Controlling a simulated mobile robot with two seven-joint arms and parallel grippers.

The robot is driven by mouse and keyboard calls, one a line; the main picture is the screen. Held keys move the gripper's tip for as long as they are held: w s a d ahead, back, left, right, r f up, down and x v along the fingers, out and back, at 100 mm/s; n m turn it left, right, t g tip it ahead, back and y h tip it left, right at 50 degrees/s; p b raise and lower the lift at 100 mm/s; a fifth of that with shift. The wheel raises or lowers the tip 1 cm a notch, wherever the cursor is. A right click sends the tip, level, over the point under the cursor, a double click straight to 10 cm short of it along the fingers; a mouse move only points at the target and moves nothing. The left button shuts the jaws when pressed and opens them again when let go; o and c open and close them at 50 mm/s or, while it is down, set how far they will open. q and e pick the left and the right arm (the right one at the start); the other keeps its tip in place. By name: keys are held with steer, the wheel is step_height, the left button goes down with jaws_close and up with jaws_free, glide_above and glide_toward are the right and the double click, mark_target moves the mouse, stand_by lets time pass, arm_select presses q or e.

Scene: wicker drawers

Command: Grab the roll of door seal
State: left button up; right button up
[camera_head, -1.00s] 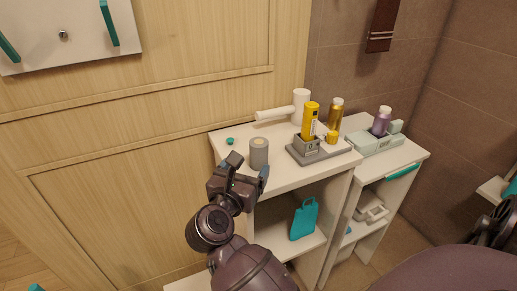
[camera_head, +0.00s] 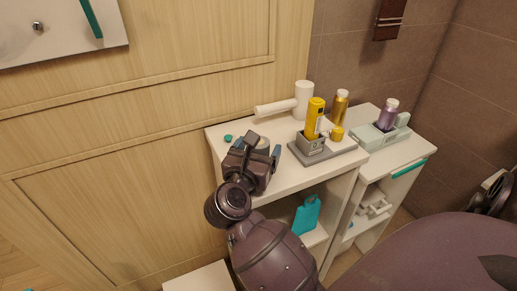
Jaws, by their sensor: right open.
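The grey roll (camera_head: 264,142), which I take to be the door seal, stands upright on the white shelf top near its left front corner. Its pale top shows just behind and between my fingers; its lower part is hidden by my gripper. My right gripper (camera_head: 263,146) is open, one finger to the left of the roll and the other to its right. I cannot tell whether either finger touches it. My left gripper is out of view.
A small teal lid (camera_head: 228,138) lies left of the roll. A grey tray (camera_head: 330,153) with a yellow bottle (camera_head: 314,118) stands to the right. A white cylinder (camera_head: 303,98) and a gold bottle (camera_head: 340,105) stand behind. A wooden wall (camera_head: 110,150) borders the left.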

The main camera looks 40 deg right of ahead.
steer(key=shift+s+r, duration=0.1)
steer(key=shift+s, duration=0.05)
steer(key=shift+c, duration=0.7)
steer(key=c, duration=0.9)
